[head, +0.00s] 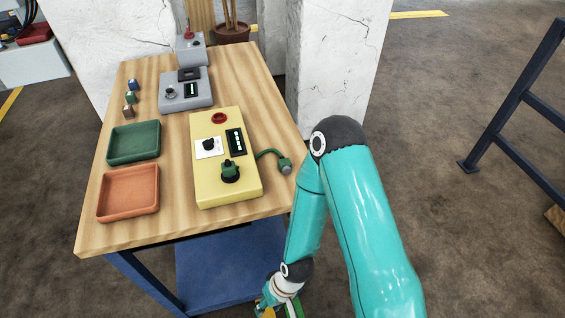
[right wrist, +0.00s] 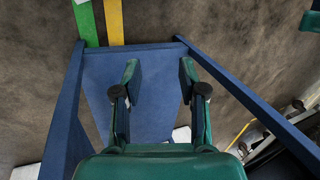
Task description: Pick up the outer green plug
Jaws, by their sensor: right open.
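A green plug (head: 285,166) with a grey end lies on a green cable at the right edge of the wooden table, beside the yellow box (head: 208,186). A second dark green plug-like part (head: 230,172) stands on the front of the yellow box. I cannot tell from the pictures which the word outer means. My right gripper (head: 279,308) is low at the bottom of the head view, below table height and partly cut off. In the right wrist view its fingers (right wrist: 159,70) are apart with nothing between them. My left gripper is out of view.
A green tray (head: 134,158) and an orange tray (head: 155,192) sit at the table's left. A grey control box (head: 205,99) and small coloured pieces are farther back. The blue lower shelf (head: 225,270) and table edge are near my right gripper. White pillars stand behind.

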